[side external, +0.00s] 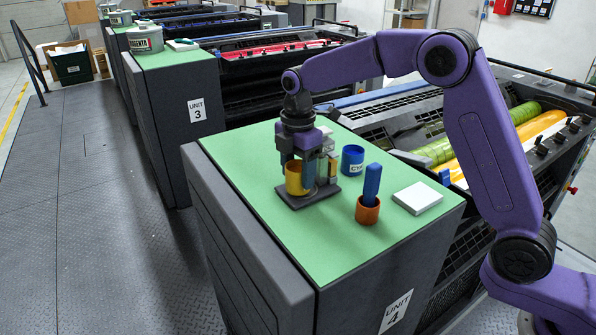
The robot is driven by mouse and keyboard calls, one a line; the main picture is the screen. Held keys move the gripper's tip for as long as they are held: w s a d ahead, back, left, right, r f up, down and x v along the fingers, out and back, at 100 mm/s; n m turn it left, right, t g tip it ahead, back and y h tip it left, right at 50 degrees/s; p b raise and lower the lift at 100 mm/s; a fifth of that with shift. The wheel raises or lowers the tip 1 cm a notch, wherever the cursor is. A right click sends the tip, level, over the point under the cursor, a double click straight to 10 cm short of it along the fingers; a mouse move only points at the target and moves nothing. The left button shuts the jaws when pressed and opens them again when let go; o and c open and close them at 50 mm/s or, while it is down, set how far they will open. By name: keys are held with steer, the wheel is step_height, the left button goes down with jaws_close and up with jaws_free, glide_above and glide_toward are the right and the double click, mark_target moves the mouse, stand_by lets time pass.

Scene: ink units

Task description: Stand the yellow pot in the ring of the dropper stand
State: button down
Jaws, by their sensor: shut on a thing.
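The yellow pot (293,184) is upright in my gripper (299,180), low over the dark base plate (325,194) of the dropper stand on the green top. My gripper is shut on the pot, with its fingers pointing down. The pale upright part of the stand (328,166) shows just right of the gripper. The fingers and the pot hide the ring, so I cannot tell whether the pot is inside it or touching the base.
A blue pot (353,161) marked with letters stands right of the stand. An orange-brown pot (368,212) with a blue upright piece (372,182) is nearer the camera. A white block (418,197) lies at the right. The green top (335,262) is clear in front.

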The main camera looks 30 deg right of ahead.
steer(key=shift+f, duration=0.3)
steer(key=shift+c, duration=1.5)
jaws_free()
step_height(320, 180, up, 12)
steer(key=shift+r, duration=0.15)
steer(key=s+d+f+m, duration=0.2)
steer(key=s+d+f, duration=0.2)
steer(key=s, duration=0.8)
steer(key=s+d+f+m, duration=0.2)
steer(key=s+d+f, duration=0.1)
steer(key=s, duration=0.9)
steer(key=s+d+f+m, duration=0.3)
steer(key=s+d+f, duration=0.1)
steer(key=s, duration=0.9)
steer(key=shift+d+f, duration=0.3)
steer(key=shift+d, duration=0.5)
